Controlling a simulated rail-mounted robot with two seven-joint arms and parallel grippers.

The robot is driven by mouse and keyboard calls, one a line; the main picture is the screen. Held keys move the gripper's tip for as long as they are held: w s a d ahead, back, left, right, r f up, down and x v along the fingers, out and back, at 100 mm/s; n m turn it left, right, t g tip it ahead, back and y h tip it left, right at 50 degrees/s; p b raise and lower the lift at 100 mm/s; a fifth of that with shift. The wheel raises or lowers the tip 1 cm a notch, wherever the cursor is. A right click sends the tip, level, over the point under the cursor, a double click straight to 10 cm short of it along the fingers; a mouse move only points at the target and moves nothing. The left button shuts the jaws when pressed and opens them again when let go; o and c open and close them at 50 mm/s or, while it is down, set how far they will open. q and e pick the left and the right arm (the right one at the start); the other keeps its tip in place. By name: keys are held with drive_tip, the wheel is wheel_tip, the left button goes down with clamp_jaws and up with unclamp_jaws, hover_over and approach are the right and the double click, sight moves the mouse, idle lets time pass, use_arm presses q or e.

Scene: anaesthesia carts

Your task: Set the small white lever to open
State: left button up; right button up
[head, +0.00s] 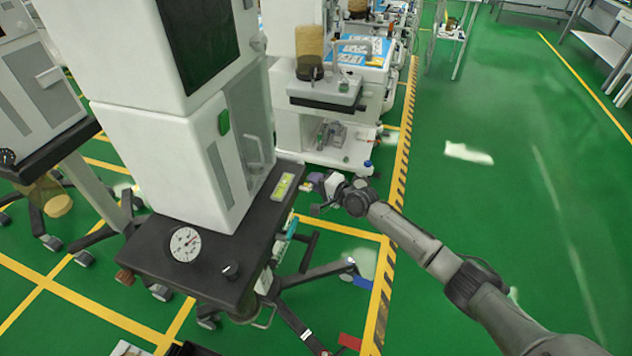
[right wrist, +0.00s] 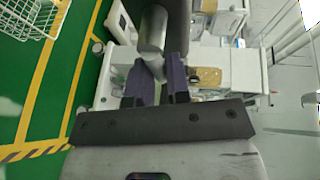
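A white handle-shaped piece (head: 255,152) stands out from the right side of the tall white machine (head: 165,165); I cannot tell for sure whether it is the lever. My right gripper (head: 312,184) is just past the right edge of the machine's dark shelf, apart from that piece. In the right wrist view its two purple fingers (right wrist: 158,82) stand apart, with a gap between them. A grey metal cylinder (right wrist: 154,30) shows beyond the fingertips; I see no grip on it. My left gripper is not in view.
The dark shelf (head: 150,255) carries a round dial (head: 185,244), a black knob (head: 231,271) and a yellow-green strip (head: 282,187). Another white cart (head: 345,150) stands behind. Wheeled legs spread below. Green floor (head: 500,220) is open at the right.

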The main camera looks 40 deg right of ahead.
clamp_jaws()
drive_tip(key=shift+n, duration=0.3)
drive_tip(key=shift+r+n+t+b, duration=0.4)
drive_tip(key=shift+n+t+b, duration=0.3)
drive_tip(key=shift+n+b, duration=0.4)
drive_tip(key=r+n+t+y+b, duration=0.1)
drive_tip(key=n, duration=0.3)
drive_tip(key=s+a+n+t+y+b, duration=0.1)
drive_tip(key=n, duration=0.4)
drive_tip(key=a+r+n+t+y+b, duration=0.1)
drive_tip(key=n+b, duration=0.1)
drive_tip(key=n, duration=0.2)
drive_tip(key=shift+s+a+r+n+t+y, duration=0.25)
drive_tip(key=shift+s+r+n+t+y, duration=0.05)
drive_tip(key=shift+s+t+y, duration=0.1)
